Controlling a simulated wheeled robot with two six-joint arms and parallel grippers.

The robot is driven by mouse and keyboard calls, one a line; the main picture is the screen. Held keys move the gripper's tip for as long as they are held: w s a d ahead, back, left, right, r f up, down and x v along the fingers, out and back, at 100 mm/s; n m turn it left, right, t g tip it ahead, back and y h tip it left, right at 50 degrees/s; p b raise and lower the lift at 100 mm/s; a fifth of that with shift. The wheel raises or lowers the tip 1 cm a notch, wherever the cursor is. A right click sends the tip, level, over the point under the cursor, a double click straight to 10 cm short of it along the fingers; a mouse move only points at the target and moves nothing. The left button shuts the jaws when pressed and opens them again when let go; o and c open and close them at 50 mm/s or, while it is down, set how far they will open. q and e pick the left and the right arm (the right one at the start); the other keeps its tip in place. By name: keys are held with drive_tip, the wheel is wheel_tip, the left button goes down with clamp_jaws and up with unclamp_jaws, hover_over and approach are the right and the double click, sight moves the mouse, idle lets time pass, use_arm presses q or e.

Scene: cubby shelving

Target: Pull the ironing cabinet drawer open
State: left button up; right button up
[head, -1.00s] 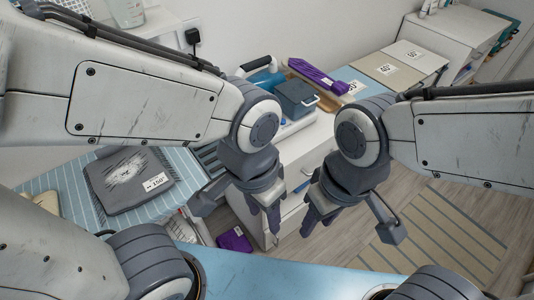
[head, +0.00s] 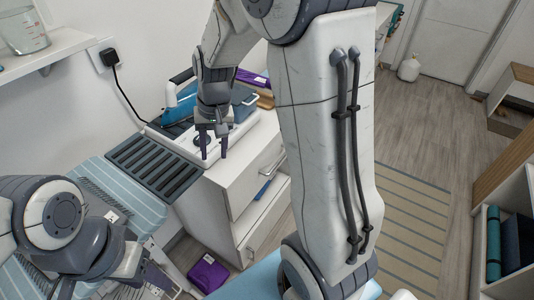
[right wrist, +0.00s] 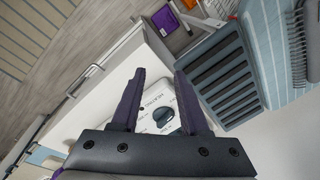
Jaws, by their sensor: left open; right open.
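The white ironing cabinet (head: 222,189) stands in the middle of the head view. Its front has an upper bar handle (head: 272,163) and a lower bar handle (head: 256,238); I see no drawer clearly pulled out. My right gripper (head: 214,150) is open and empty, pointing down over the white iron base on the cabinet top. In the right wrist view its fingers (right wrist: 159,98) frame the base's dial (right wrist: 164,116), and cabinet handles show to the left. My left gripper (head: 115,268) is open at the lower left, away from the cabinet, its fingertips partly cut off.
A blue iron (head: 181,100) and dark slatted rack (head: 155,165) are by the base. A striped ironing board (head: 125,190) is at left. A purple box (head: 208,273) lies on the floor. Striped mat (head: 405,215) and bare floor are right of the cabinet. My right arm hides part of the front.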

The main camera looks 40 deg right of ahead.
drive_tip(key=w+d+f+m+b, duration=0.1)
drive_tip(key=w+d+f+m, duration=0.2)
drive_tip(key=d, duration=0.4)
drive_tip(key=w+d+f+m+b, duration=0.1)
drive_tip(key=d+f+m, duration=0.1)
drive_tip(key=d+f, duration=0.35)
drive_tip(key=m+t+b, duration=0.1)
drive_tip(key=m+b, duration=0.1)
drive_tip(key=m, duration=0.2)
approach(280, 160)
use_arm(q)
wheel_tip(280, 160, down, 5)
drive_tip(key=shift+d+f, duration=0.1)
drive_tip(key=shift+f, duration=0.1)
use_arm(e)
drive_tip(key=shift+h, duration=0.3)
drive_tip(key=f, duration=0.2)
drive_tip(key=w+a+f, duration=0.1)
drive_tip(key=f, duration=0.4)
drive_tip(key=shift+w+a+f, duration=0.15)
drive_tip(key=shift+f, duration=0.2)
clamp_jaws()
